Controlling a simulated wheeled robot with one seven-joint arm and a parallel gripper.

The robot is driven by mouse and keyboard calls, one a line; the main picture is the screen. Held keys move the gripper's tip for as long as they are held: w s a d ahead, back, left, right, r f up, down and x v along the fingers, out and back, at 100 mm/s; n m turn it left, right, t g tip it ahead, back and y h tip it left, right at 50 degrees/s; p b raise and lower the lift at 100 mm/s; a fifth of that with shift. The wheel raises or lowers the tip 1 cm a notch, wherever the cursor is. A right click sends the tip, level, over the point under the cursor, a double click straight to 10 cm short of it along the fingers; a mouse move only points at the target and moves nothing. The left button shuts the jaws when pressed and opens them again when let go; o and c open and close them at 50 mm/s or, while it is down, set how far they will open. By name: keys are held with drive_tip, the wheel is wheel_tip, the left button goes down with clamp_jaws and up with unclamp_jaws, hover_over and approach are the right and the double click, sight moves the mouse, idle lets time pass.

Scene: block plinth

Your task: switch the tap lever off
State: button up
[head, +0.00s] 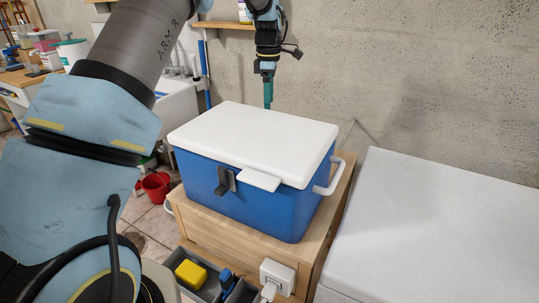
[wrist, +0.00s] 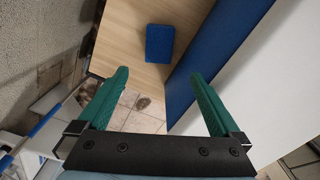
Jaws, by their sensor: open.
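I cannot make out a tap lever in either view. A white basin-like unit (head: 178,108) stands at the back left, partly hidden by my arm, and no tap shows clearly on it. My gripper (head: 267,104) points down behind the far edge of the cooler's white lid in the head view. In the wrist view, the two green fingers of my gripper (wrist: 158,76) are wide apart with nothing between them. A small blue block (wrist: 160,43) lies on the wooden top beyond the fingertips, apart from them.
A blue cooler (head: 235,199) with a white lid stands on a wooden cabinet (head: 222,232). A large white box-like surface (head: 440,225) fills the right. A red bucket (head: 156,187) stands on the tiled floor. A yellow item (head: 191,274) lies in a grey bin below.

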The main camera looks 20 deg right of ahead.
wheel_tip(320, 180, down, 17)
drive_tip(key=shift+d+r+b, duration=0.15)
drive_tip(key=shift+b, duration=0.8)
drive_tip(key=shift+c, duration=0.2)
drive_tip(key=c, duration=1.3)
drive_tip(key=shift+r, duration=0.15)
drive_tip(key=shift+c, duration=0.2)
